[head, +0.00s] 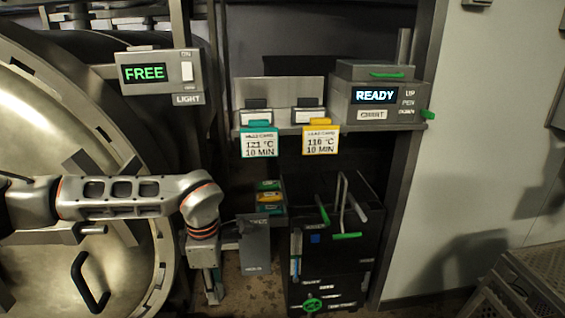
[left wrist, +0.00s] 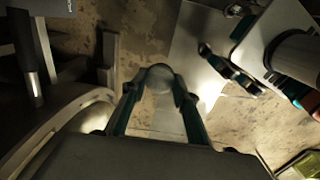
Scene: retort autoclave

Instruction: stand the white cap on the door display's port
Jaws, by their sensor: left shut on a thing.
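My left gripper (head: 212,292) points down in the head view, low between the round metal door and the black cabinet. In the head view the cap is too small to make out. A display box reading FREE (head: 144,73), with a switch and a LIGHT label, is at upper left, above and apart from the gripper. I cannot tell whether it is the door display, and no port shows clearly. My right gripper is out of view.
The large round door (head: 70,120) fills the left. A shelf holds a READY recorder (head: 375,96), a teal card (head: 260,142) and a yellow card (head: 321,139). A black cabinet (head: 335,260) with green-tipped handles stands below. A grey panel (head: 254,245) hangs close beside my gripper.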

